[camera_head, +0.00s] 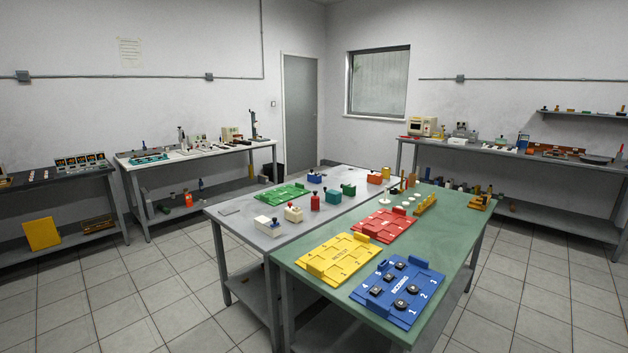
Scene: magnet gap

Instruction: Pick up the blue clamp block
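A small blue block (314,178) with a dark top sits upright on the grey table (240,221), toward its far side. It is most likely the blue clamp block. Neither of my grippers is in view.
White, cream, red (315,202), teal (333,197), green and orange (374,178) blocks stand on the same table. The adjoining green-topped table (310,277) bears yellow (340,256), red and blue (415,312) boards. Open tiled floor lies left and right. Benches line the walls.

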